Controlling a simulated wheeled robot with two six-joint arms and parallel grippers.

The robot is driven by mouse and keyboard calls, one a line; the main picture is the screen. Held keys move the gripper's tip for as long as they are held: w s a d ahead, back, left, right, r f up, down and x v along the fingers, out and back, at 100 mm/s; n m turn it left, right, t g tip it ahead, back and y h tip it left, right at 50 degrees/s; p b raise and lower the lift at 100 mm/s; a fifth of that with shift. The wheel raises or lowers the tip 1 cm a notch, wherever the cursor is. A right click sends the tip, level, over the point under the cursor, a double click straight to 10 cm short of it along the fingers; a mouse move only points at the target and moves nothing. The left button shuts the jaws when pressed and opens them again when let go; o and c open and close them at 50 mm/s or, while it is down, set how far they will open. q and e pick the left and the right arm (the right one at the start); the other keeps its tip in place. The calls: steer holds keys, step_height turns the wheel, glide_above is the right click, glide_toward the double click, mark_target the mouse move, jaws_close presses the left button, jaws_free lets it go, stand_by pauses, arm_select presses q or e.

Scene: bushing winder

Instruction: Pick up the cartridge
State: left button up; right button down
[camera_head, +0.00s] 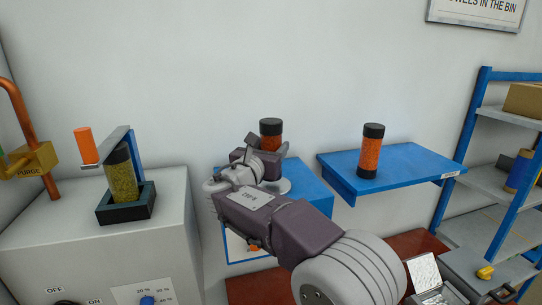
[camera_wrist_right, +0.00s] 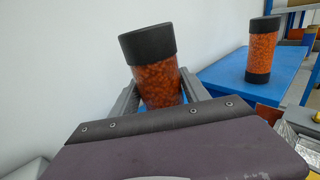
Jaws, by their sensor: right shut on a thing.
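A cartridge with orange contents and a black cap (camera_head: 271,128) stands beyond my right gripper (camera_head: 266,158) in the head view. In the right wrist view the same cartridge (camera_wrist_right: 158,82) is between the two grey fingers (camera_wrist_right: 160,97), and the gripper is shut on it. It looks tilted in that view. Its lower end is hidden behind my gripper. A second orange cartridge (camera_head: 371,152) with black ends stands upright on the blue shelf at the right; it also shows in the right wrist view (camera_wrist_right: 262,50). My left gripper is not in view.
A blue wall shelf (camera_head: 420,171) bears the second cartridge. A blue-topped stand (camera_head: 313,191) is behind my right arm. At the left, a grey cabinet (camera_head: 165,230) carries a holder with a yellow-green cartridge (camera_head: 122,180) under an orange-handled lever (camera_head: 86,146). A blue rack (camera_head: 478,130) stands at the right.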

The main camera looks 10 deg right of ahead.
step_height(320, 180, up, 2)
steer(key=shift+r, duration=0.1)
steer(key=s+d+r+b, duration=0.2)
steer(key=s+d+r, duration=0.4)
steer(key=s, duration=0.3)
steer(key=shift+d+r+b, duration=0.35)
steer(key=shift+d+b, duration=0.05)
steer(key=shift+d, duration=0.35)
